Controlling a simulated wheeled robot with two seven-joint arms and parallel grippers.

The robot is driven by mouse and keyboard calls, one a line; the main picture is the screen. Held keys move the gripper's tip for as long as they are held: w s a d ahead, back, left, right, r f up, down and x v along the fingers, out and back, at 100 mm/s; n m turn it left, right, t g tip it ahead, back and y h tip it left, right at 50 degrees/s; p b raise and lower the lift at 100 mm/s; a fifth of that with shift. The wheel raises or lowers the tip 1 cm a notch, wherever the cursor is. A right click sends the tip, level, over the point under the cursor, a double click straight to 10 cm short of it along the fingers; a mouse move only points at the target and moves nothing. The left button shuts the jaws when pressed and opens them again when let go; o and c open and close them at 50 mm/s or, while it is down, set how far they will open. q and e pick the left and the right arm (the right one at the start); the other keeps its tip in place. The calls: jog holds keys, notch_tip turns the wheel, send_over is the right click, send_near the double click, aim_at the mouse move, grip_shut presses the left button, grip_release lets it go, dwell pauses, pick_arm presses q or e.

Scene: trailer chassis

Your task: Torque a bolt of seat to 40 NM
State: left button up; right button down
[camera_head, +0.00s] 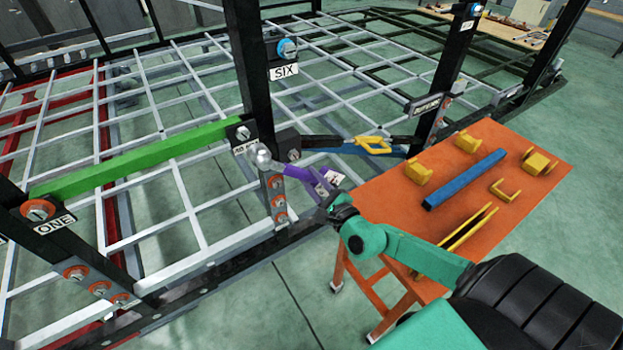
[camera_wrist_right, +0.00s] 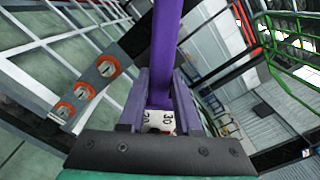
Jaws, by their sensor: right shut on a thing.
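My right gripper (camera_head: 328,189) is shut on a purple torque wrench (camera_head: 300,173), held out to the left over the chassis edge. In the right wrist view the purple shaft (camera_wrist_right: 164,60) runs away between my fingers, with a white label reading 20 and 30 (camera_wrist_right: 158,121). The wrench's silver head (camera_head: 263,156) is beside a bolted joint at the foot of the black post; whether it sits on a bolt cannot be told. Orange-washered bolts (camera_head: 279,200) run down the plate just below, and also show in the wrist view (camera_wrist_right: 83,91). My left gripper is not in view.
An orange table (camera_head: 392,202) at the right holds yellow brackets (camera_head: 418,171) and a blue bar (camera_head: 465,179). A green beam (camera_head: 140,161) spans the chassis at left. Black posts (camera_head: 252,70) stand nearby, one labelled SIX (camera_head: 284,72).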

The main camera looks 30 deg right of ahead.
jog(key=shift+w, duration=0.45)
jog(key=w+b, duration=0.1)
jog(key=w, duration=0.2)
jog(key=w+b, duration=0.1)
jog(key=w, duration=0.1)
jog(key=shift+w+a+r+b, duration=0.15)
jog(key=shift+w+a+b, duration=0.1)
jog(key=shift+w+b, duration=0.05)
jog(key=shift+r, duration=0.1)
jog(key=shift+w+b, duration=0.35)
jog(key=shift+w, duration=0.4)
dwell(1.1)
jog(key=c, duration=1.5)
grip_release()
grip_shut()
